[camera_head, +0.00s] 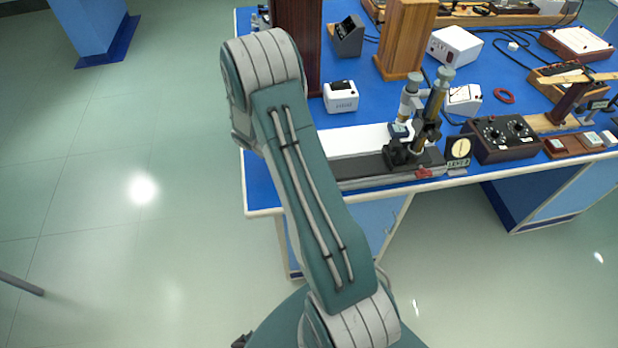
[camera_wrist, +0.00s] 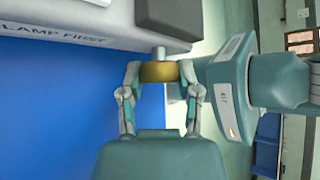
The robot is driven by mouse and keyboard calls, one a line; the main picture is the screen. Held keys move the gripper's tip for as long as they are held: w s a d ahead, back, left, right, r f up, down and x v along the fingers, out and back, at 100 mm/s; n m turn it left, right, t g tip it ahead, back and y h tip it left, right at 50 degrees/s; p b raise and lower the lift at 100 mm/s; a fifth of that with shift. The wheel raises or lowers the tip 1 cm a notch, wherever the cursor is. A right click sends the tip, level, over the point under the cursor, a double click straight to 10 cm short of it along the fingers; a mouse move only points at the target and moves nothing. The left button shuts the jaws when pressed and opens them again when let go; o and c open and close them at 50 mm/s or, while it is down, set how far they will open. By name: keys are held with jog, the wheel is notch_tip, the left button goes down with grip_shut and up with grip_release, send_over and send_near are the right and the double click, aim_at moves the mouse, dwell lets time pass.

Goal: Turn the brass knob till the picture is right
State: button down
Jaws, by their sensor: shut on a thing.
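In the head view, I cannot make out the knob or my gripper. A small black panel with a pale round face (camera_head: 459,150) stands at the bench's front edge in the head view. Its picture is too small to read.
The blue bench (camera_head: 262,190) carries an optical instrument with two tubes (camera_head: 436,100), a dark control box with dials (camera_head: 503,138), and a small white box (camera_head: 340,96). Wooden posts stand behind. In the wrist view, a white label (camera_wrist: 60,30) reads "LAMP FIRST".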

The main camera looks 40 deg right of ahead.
jog(key=shift+w+n+g, duration=0.1)
jog(key=shift+n+g, duration=0.9)
jog(key=shift+g, duration=0.2)
jog(key=shift+d+n+g, duration=0.1)
jog(key=shift+n+g, duration=1)
jog(key=shift+g, duration=0.2)
jog(key=c, duration=0.6)
grip_release()
jog(key=shift+d, duration=0.1)
